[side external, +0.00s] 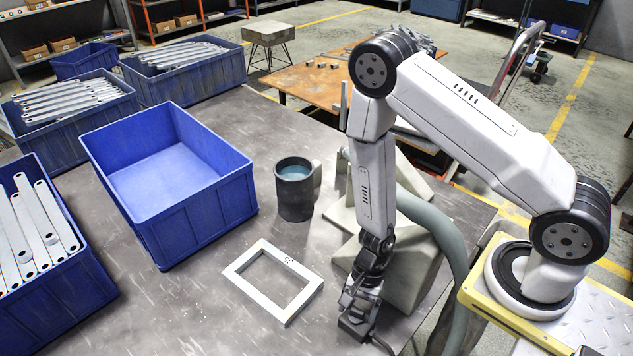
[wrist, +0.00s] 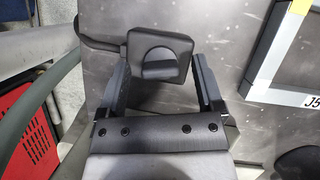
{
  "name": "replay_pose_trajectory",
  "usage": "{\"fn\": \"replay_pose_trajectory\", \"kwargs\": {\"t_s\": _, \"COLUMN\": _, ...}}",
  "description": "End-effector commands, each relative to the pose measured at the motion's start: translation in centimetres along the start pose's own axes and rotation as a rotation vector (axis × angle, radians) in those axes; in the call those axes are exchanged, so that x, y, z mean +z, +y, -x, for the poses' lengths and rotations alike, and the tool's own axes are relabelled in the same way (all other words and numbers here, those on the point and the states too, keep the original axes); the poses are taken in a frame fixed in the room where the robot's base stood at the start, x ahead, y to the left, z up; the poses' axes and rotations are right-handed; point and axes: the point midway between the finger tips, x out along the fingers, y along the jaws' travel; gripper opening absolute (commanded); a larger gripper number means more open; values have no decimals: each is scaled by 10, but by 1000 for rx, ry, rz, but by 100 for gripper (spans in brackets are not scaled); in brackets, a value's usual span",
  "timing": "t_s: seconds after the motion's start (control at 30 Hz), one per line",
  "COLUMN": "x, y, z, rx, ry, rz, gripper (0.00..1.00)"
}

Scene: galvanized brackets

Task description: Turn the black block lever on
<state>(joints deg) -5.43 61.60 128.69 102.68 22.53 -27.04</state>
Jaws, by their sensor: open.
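The black block (wrist: 160,52) sits on the table in the wrist view, with its dark raised lever (wrist: 158,69) showing on the near part of its top. The block also shows at the table's front right in the side external view (side external: 353,328). My gripper (wrist: 160,78) is open, its two fingers spread to the left and right of the block's near part. I cannot tell whether the fingers touch the block. In the side external view my gripper (side external: 358,300) points down above the block and partly covers it.
A pale rectangular frame (side external: 236,273) lies flat left of my gripper. A dark mug (side external: 294,200) stands behind it. An empty blue bin (side external: 215,225) is farther left, near bins of metal brackets (side external: 45,228). Beige angular blocks (side external: 415,262) stand close behind and right of my gripper.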

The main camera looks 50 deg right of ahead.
Motion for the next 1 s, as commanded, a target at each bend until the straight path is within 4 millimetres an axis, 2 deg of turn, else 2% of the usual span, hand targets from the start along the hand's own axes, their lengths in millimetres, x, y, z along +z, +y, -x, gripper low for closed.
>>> {"fn": "replay_pose_trajectory", "kwargs": {"t_s": 0.27, "x": 0, "y": 0, "z": -1, "rx": -1, "ry": 0, "rz": 0, "gripper": 85}}
{"fn": "replay_pose_trajectory", "kwargs": {"t_s": 0.3, "x": 0, "y": 0, "z": -1, "rx": -1, "ry": 0, "rz": 0, "gripper": 79}}
{"fn": "replay_pose_trajectory", "kwargs": {"t_s": 0.37, "x": 0, "y": 0, "z": -1, "rx": -1, "ry": 0, "rz": 0, "gripper": 60}}
{"fn": "replay_pose_trajectory", "kwargs": {"t_s": 0.53, "x": 0, "y": 0, "z": -1, "rx": 0, "ry": 0, "rz": 0, "gripper": 6}}
{"fn": "replay_pose_trajectory", "kwargs": {"t_s": 0.57, "x": 0, "y": 0, "z": -1, "rx": -1, "ry": 0, "rz": 0, "gripper": 0}}
{"fn": "replay_pose_trajectory", "kwargs": {"t_s": 1.0, "x": 0, "y": 0, "z": -1, "rx": -38, "ry": -1, "rz": -93, "gripper": 0}}
